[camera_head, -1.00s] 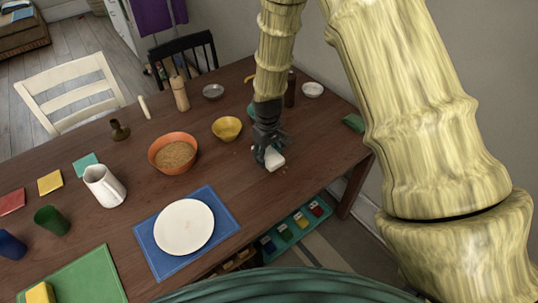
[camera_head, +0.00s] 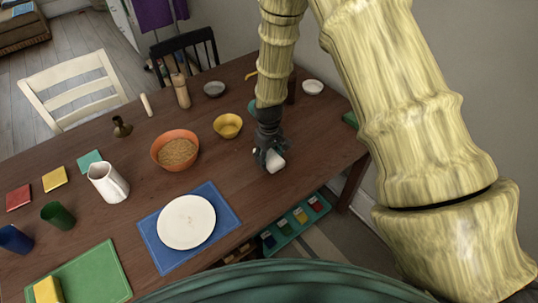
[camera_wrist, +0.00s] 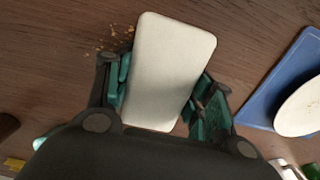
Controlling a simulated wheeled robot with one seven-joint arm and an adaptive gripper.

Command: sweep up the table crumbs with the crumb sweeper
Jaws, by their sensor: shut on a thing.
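My gripper (camera_head: 268,155) is shut on the white, block-shaped crumb sweeper (camera_head: 276,162), over the right part of the wooden table. In the wrist view the sweeper (camera_wrist: 170,68) sits between the two teal fingers of my gripper (camera_wrist: 165,95). Small orange-brown crumbs (camera_wrist: 112,42) lie on the table to the left of the sweeper in that view, near its far end. In the head view the crumbs are too small to make out clearly. Whether the sweeper touches the table I cannot tell.
An orange bowl of grain (camera_head: 175,151) and a yellow bowl (camera_head: 228,125) stand left of my gripper. A white plate (camera_head: 186,222) lies on a blue placemat (camera_head: 232,217) nearer. A pepper mill (camera_head: 181,92) and a small white bowl (camera_head: 313,87) stand farther back.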

